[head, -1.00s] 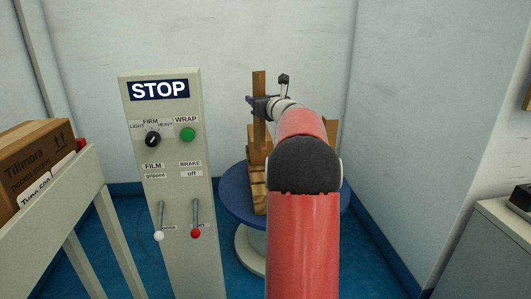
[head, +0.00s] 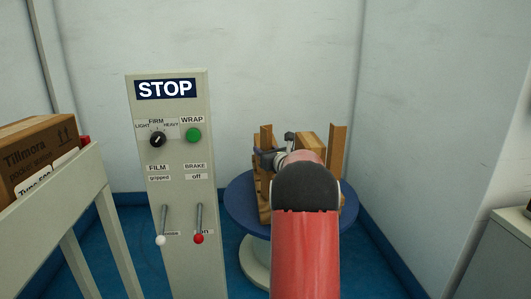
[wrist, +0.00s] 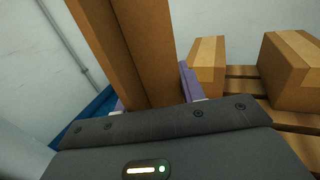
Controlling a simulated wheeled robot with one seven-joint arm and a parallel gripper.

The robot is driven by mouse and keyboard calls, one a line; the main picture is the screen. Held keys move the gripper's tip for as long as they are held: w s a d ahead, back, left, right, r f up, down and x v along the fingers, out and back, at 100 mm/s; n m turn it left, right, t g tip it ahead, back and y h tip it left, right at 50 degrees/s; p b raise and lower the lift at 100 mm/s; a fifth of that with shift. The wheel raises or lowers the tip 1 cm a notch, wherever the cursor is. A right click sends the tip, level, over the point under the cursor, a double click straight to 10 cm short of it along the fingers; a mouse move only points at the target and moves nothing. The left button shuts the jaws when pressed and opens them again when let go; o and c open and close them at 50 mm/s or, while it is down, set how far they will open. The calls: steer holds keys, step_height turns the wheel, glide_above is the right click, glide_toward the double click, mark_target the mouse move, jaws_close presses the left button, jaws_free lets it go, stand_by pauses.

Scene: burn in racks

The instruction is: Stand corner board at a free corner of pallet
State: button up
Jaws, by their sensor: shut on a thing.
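My gripper (head: 268,158) is shut on an upright brown corner board (head: 266,137), at the left side of the pallet (head: 264,212). In the wrist view the corner board (wrist: 150,50) rises between the purple fingers, its L-shaped fold showing; its foot is hidden, so I cannot tell whether it touches anything. The slatted pallet also shows in the wrist view (wrist: 243,86), and it rests on a blue round turntable (head: 238,200). Another corner board (head: 337,150) stands upright at the pallet's right side. My arm hides much of the pallet.
Cartons stand on the pallet, one (wrist: 207,66) near the held board and another (wrist: 290,72) farther right. A control post (head: 180,170) with knobs and levers stands left of the turntable. A pale rack (head: 60,205) with a carton (head: 38,160) is at far left.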

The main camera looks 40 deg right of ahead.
steer(key=o, duration=1)
steer(key=shift+s, duration=0.1)
steer(key=s, duration=0.4)
steer(key=s+a, duration=0.1)
steer(key=s, duration=0.2)
steer(key=s+a, duration=0.1)
steer(key=s, duration=0.3)
steer(key=shift+s, duration=0.35)
